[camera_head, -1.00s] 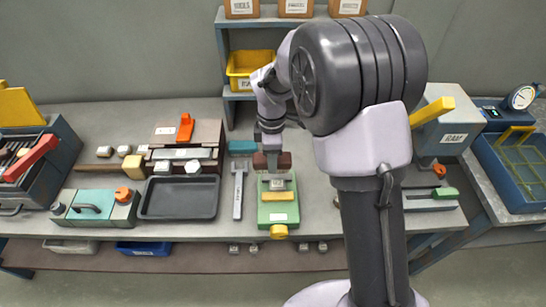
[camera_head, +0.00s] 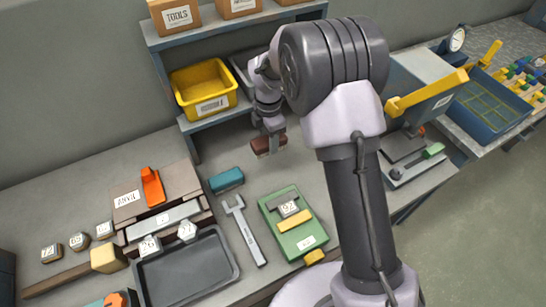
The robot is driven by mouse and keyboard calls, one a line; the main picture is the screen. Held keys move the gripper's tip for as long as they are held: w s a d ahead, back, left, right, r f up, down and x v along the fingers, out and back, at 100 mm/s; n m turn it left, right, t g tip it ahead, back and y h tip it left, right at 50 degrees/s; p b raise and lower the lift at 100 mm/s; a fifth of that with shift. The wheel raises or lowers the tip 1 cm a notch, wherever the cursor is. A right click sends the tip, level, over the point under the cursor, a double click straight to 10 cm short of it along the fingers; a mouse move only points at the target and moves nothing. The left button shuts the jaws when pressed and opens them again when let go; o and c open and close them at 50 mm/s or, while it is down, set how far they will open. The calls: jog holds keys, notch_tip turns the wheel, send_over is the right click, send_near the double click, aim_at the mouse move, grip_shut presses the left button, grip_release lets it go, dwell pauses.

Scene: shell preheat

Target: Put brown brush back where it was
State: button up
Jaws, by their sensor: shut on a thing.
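My gripper (camera_head: 271,130) is shut on the brown brush (camera_head: 267,147), which shows as a short dark reddish-brown block below the jaws. The gripper hangs over the bench top, below and right of the yellow bin and beyond the green fixture (camera_head: 309,240). The brush looks raised above the bench, but its exact height is hard to tell. The jaws partly hide its upper side.
A teal block (camera_head: 226,180) and grey wrench (camera_head: 244,230) lie left of the green fixture. A dark tray (camera_head: 185,272) and anvil block (camera_head: 160,195) stand farther left. A yellow bin (camera_head: 204,88) sits on the shelf. Bare bench (camera_head: 300,165) surrounds the brush.

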jog(key=f+b, duration=0.1)
jog(key=f, duration=0.2)
jog(key=f+b, duration=0.1)
jog(key=f, duration=0.2)
jog(key=f+b, duration=0.1)
jog(key=f, duration=0.2)
jog(key=shift+s+d+f, duration=0.1)
jog(key=shift+s+d, duration=0.05)
jog(key=shift+d, duration=0.15)
jog(key=shift+f, duration=0.15)
jog(key=o, duration=1.3)
